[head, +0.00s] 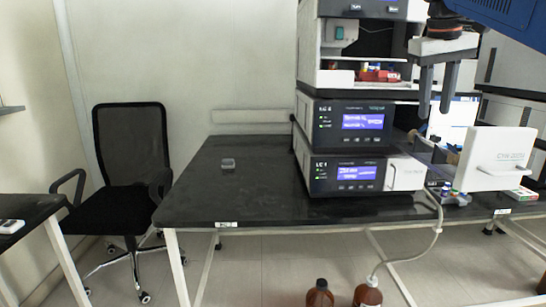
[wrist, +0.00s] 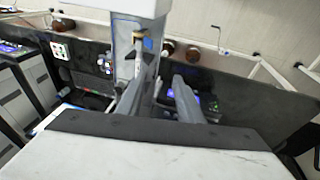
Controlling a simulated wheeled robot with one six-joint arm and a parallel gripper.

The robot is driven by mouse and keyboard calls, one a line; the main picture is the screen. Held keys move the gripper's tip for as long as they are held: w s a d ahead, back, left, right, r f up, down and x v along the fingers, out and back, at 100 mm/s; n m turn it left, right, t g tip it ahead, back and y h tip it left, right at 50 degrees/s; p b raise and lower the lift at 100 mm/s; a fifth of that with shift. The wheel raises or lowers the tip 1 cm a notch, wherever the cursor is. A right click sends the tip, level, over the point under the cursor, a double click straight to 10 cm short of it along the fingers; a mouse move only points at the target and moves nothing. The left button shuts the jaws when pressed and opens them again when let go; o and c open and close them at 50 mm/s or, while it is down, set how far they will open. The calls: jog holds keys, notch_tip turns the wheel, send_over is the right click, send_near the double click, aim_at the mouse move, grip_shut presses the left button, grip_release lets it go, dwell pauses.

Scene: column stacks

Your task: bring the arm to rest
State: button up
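My gripper (head: 435,114) hangs at the upper right in the head view, fingers pointing down, in front of the right side of the instrument stack. Its two dark fingers are apart, and I see nothing held between them. In the wrist view my gripper (wrist: 160,62) shows both fingers spread above the dark bench. I cannot tell the exact gap between fingers and door.
The instrument stack (head: 363,145) stands on the black bench (head: 240,190). A small rack with coloured vials (head: 455,197) sits beside the door. A small grey item (head: 228,164) lies at the bench's left. Brown bottles (head: 320,293) stand on the floor, and a black chair (head: 130,150) is at left.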

jog(key=s+a+f, duration=0.3)
jog(key=s+f, duration=0.4)
jog(key=f, duration=0.6)
jog(key=s+a+f+t+y, duration=0.1)
jog(key=s+a+f, duration=0.1)
jog(key=s+f, duration=0.6)
jog(key=s+a+f+t+y, duration=0.1)
jog(key=s+a+f, duration=0.2)
jog(key=s+f, duration=0.5)
notch_tip(320, 180, down, 10)
jog(key=shift+a+r+m, duration=0.1)
jog(key=shift+a+m, duration=0.25)
jog(key=shift+m, duration=0.05)
jog(key=shift+o, duration=0.2)
dwell(1.4)
